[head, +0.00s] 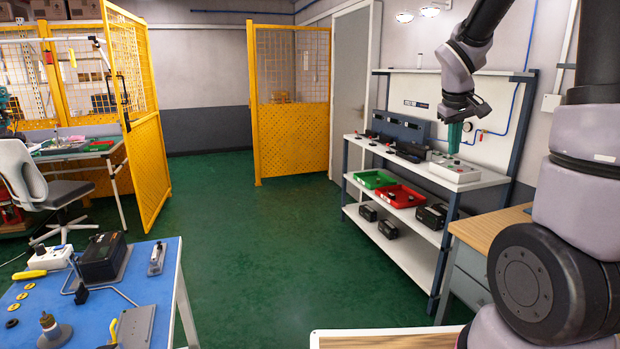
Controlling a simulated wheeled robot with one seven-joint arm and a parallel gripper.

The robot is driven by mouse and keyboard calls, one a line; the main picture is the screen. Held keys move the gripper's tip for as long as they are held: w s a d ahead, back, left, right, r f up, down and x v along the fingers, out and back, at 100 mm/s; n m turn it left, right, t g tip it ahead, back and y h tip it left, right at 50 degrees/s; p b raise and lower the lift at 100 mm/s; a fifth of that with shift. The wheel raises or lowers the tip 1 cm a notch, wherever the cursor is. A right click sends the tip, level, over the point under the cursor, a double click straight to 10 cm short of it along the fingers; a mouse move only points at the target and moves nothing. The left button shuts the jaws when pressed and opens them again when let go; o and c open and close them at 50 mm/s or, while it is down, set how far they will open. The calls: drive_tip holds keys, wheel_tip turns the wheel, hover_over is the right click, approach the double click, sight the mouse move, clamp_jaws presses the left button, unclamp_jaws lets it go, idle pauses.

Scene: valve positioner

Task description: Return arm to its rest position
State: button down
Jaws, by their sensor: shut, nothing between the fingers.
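My arm (590,150) enters from the right side of the head view and arches over at the top. Its forward part hangs down above the white shelf bench at the right. My gripper (454,146) points downward with its teal fingers shut and empty. The fingertips are just above or at a pale control box (457,174) on the bench's top shelf. I cannot tell whether they touch it.
The shelf bench (408,240) holds dark devices (401,131), a green tray (373,179) and a red tray (398,196). A wooden-topped cabinet (490,228) stands beside it. A blue work table (150,290) is at lower left. The green floor between is clear.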

drive_tip(key=s+a+r+m+t+y, duration=0.1)
drive_tip(key=s+a+r+m, duration=0.1)
drive_tip(key=s, duration=0.5)
drive_tip(key=s+a+r+m+t+y, duration=0.1)
drive_tip(key=s+a+r+m+y, duration=0.1)
drive_tip(key=s+a+r, duration=0.3)
drive_tip(key=s+a+r+m+t+y, duration=0.1)
drive_tip(key=s+a+r+m, duration=0.1)
drive_tip(key=s+a, duration=0.3)
drive_tip(key=s+r, duration=0.1)
drive_tip(key=s, duration=0.3)
drive_tip(key=shift+s+r+y, duration=0.2)
drive_tip(key=shift+s+y, duration=0.15)
drive_tip(key=shift+y, duration=0.05)
drive_tip(key=shift+a, duration=0.1)
